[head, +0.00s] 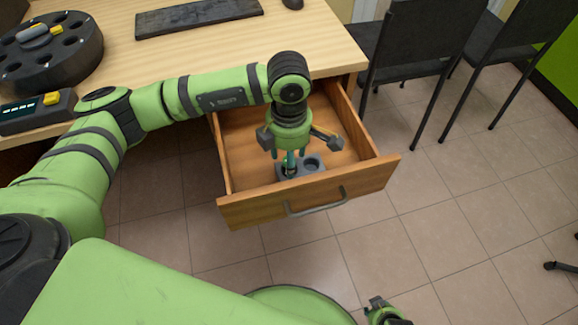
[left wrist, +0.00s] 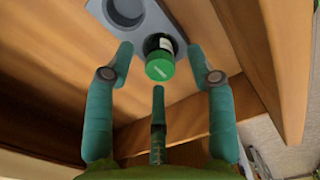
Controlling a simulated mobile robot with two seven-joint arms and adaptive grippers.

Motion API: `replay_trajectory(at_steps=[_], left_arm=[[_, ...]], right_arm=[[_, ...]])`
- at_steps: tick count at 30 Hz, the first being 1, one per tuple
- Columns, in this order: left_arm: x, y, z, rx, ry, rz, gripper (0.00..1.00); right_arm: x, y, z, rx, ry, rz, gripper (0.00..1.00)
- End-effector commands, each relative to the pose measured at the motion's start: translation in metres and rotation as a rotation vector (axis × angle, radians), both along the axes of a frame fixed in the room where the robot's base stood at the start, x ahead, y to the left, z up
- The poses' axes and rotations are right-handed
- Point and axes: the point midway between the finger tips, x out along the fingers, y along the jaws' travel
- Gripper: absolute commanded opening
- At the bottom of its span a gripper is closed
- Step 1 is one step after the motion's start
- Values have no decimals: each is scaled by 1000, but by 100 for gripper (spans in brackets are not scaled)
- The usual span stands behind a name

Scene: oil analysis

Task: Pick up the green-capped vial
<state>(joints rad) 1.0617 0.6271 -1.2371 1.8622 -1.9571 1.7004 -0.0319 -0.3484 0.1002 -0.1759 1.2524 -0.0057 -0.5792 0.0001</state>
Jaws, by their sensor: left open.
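The green-capped vial (left wrist: 160,62) stands in a grey holder (left wrist: 170,14) inside the open drawer. In the left wrist view its green cap faces the camera, and its dark body sits in one of the holder's holes. In the head view the vial (head: 290,170) shows just below my left gripper (head: 297,150). My left gripper is open and points down into the drawer. In the left wrist view its fingers are spread around the cap, with visible gaps on both sides. My right gripper (head: 384,312) shows only partly at the bottom of the head view, so its jaws are unclear.
An empty holder hole (head: 311,163) is beside the vial. A black round carousel (head: 45,50) and a keyboard (head: 198,14) are on the desk. Chairs (head: 410,45) stand right.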

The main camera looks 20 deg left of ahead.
Motion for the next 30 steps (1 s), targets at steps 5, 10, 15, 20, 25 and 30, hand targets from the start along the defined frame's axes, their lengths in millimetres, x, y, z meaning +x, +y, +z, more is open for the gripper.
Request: replay_trajectory(at_steps=[5,10,15,20,25,30], left_arm=[[0,0,-22,-2,1,0,55],[0,0,-22,-1,0,-1,55],[0,0,-22,-1,0,-1,0],[0,0,-22,-1,0,-1,0],[0,-1,-21,-1,0,-1,0],[1,0,-5,-1,-5,-2,0]], right_arm=[[-1,0,0,0,5,-1,40],[-1,0,0,-1,8,0,40],[-1,0,0,-1,8,0,40],[-1,0,0,-1,8,0,40],[-1,0,0,0,7,0,40],[0,1,2,1,-1,0,40]])
